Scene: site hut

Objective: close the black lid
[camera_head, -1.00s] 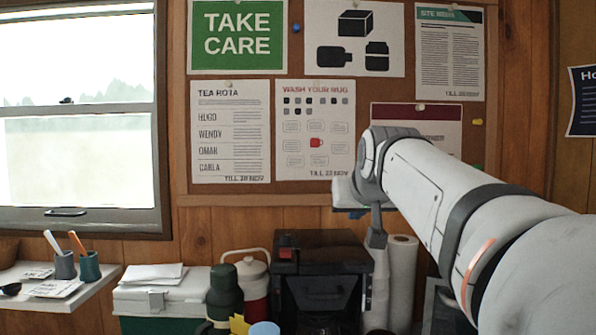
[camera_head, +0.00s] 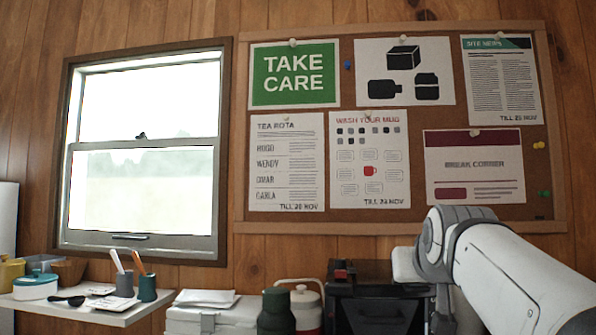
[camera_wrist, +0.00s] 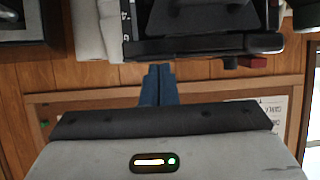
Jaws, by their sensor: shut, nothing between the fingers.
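A black machine (camera_head: 375,312) with a red part on top stands against the wall at the bottom of the head view. Its black top also shows in the wrist view (camera_wrist: 205,47), with a dark grey panel inside a black frame. I cannot tell for sure which part is the lid or how far it is open. My gripper (camera_wrist: 158,72) is shut and empty, its blue fingertips close to the machine's edge in the wrist view. Whether they touch is unclear. In the head view my fingers are mostly out of sight beside the machine's right side.
A shelf (camera_head: 100,310) with pots is further left. A pinboard (camera_head: 400,218) hangs behind. Free air lies above the machine.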

